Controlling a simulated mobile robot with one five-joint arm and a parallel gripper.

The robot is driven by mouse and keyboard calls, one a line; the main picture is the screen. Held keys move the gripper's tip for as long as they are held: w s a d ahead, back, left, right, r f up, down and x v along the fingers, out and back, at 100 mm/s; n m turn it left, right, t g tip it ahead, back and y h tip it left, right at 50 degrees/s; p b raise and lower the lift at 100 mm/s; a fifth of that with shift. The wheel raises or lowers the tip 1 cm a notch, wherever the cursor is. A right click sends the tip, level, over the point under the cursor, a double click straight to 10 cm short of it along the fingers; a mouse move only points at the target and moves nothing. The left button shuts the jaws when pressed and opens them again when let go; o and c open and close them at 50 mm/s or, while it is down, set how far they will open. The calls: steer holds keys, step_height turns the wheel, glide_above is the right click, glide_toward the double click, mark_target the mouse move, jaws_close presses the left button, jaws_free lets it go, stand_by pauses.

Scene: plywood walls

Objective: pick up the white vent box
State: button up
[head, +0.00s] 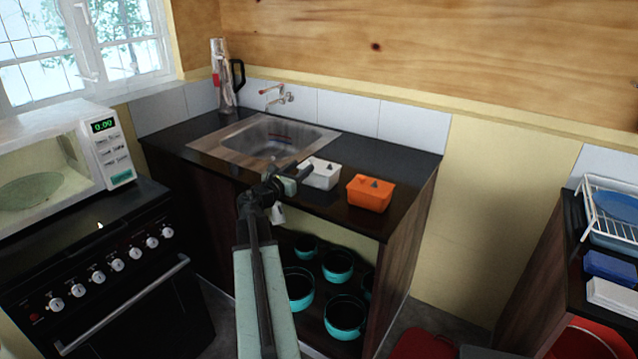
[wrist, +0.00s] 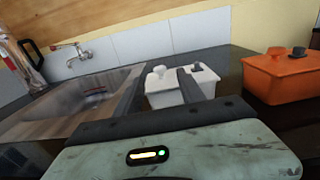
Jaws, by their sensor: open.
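The white vent box (head: 321,174) sits on the black counter, between the sink and an orange box. In the wrist view the white box (wrist: 170,91) is straight ahead, with small knobs on its lid. My gripper (head: 302,173) is open and empty, just in front of the white box in the head view. In the wrist view its dark fingers (wrist: 160,90) reach toward the box, one on its left side and one overlapping its front. I cannot tell whether they touch it.
The orange box (head: 371,194) stands close on the right. The steel sink (head: 262,137) is at the left, with a wall tap (head: 278,96) behind. A microwave (head: 60,155) sits on the stove at far left. Teal pots (head: 338,265) stand on the shelf below. The counter's back right is clear.

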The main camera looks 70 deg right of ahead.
mark_target(310, 160)
steer(key=x, duration=0.7)
steer(key=shift+d, duration=0.45)
steer(key=shift+a, duration=0.1)
jaws_close()
stand_by(0.9)
